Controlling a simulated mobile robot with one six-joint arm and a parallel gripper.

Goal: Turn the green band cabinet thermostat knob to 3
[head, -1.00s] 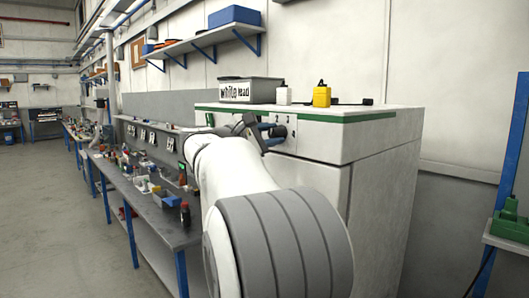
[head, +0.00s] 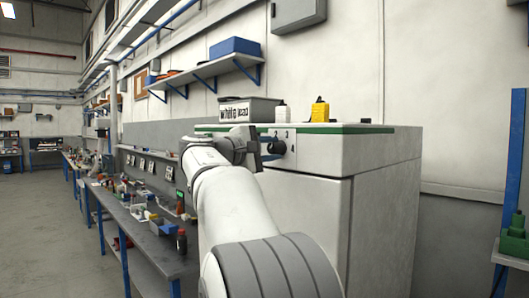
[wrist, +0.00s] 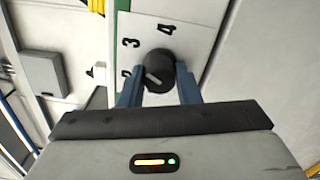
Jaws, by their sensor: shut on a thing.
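The green band cabinet (head: 380,150) is white with a green stripe along its top edge. Its thermostat knob (head: 276,147) is dark and round, on the front panel with digits 2, 3 and 4 around it. In the wrist view the knob (wrist: 160,60) sits between the two blue fingers of my gripper (wrist: 158,76), which is shut on it. A pale pointer line shows on the knob's lower left side, nearest the partly hidden 2; its exact setting is hard to tell. In the head view my gripper (head: 264,146) reaches the knob from the left.
A long workbench (head: 150,235) with several small items runs along the left. A shelf (head: 205,70) hangs above.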

